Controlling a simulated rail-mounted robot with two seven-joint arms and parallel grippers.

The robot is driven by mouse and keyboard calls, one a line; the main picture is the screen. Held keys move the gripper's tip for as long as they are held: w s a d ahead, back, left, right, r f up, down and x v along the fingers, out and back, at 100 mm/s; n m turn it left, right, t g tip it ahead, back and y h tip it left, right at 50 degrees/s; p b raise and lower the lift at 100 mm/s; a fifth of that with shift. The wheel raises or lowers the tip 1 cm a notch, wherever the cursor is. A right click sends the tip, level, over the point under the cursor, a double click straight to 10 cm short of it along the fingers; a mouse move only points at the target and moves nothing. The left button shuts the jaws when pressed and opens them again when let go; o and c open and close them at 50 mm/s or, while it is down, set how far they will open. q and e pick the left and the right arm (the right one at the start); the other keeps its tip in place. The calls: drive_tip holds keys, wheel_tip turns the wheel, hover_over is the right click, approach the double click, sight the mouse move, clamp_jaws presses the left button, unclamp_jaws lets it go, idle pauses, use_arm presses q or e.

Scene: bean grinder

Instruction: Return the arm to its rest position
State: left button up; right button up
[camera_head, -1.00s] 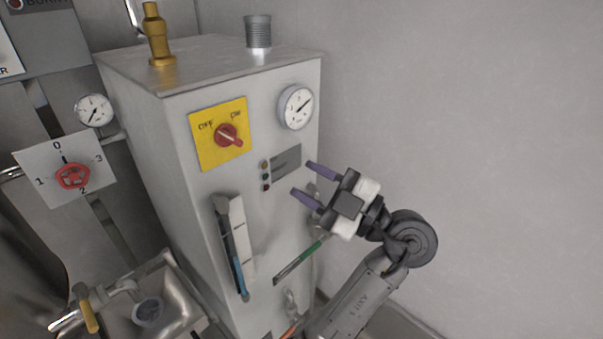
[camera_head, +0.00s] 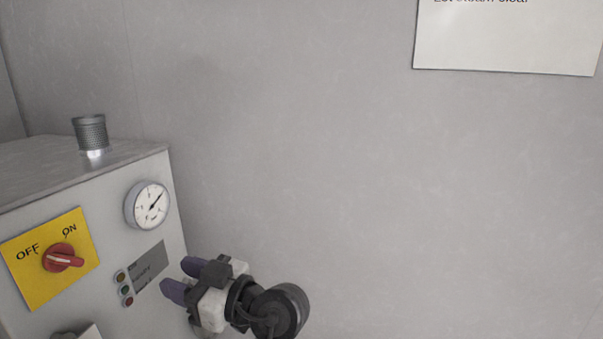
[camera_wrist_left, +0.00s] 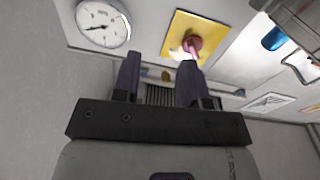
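My left gripper (camera_head: 176,279) is at the lower middle of the head view, in front of the right side of the metal cabinet (camera_head: 60,190). Its two purple fingers are apart with nothing between them. In the left wrist view the left gripper (camera_wrist_left: 160,80) also shows open and empty, facing the cabinet front. The red switch knob (camera_head: 62,258) sits on a yellow OFF/ON plate (camera_head: 30,284), left of the gripper. The knob also shows in the left wrist view (camera_wrist_left: 191,45), beyond the fingers. My right gripper is in neither view.
A round gauge (camera_head: 147,205) is on the cabinet above the gripper, near a grey panel (camera_head: 150,268) with small coloured lights. A ribbed cylinder (camera_head: 90,133) stands on the cabinet top. A sign (camera_head: 508,35) hangs on the grey wall; the space right of my arm looks clear.

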use_arm(q)
drive_tip(key=s+d+f+m+t+h+p, duration=0.1)
drive_tip(key=s+f+m+t+h+p, duration=0.25)
drive_tip(key=m+h+p, duration=0.45)
drive_tip(key=s+d+f+m+t+h+p, duration=0.1)
drive_tip(key=s+f+m+t+h+p, duration=0.25)
drive_tip(key=m+h, duration=0.65)
drive_tip(key=s+a+f+g+p, duration=0.25)
drive_tip(key=s+p, duration=0.25)
drive_tip(key=s, duration=0.4)
drive_tip(key=s+a+f+g+p, duration=0.1)
drive_tip(key=s+f+g+p, duration=0.4)
drive_tip(key=s, duration=0.4)
drive_tip(key=s+a+f+g+p, duration=0.2)
drive_tip(key=s+p, duration=0.4)
drive_tip(key=s, duration=0.4)
wheel_tip(320, 180, up, 36)
drive_tip(key=p, duration=3.6)
drive_tip(key=shift+w+d+t, duration=0.2)
drive_tip(key=shift+w+t, duration=0.15)
drive_tip(key=shift+w, duration=0.05)
drive_tip(key=shift+r, duration=0.1)
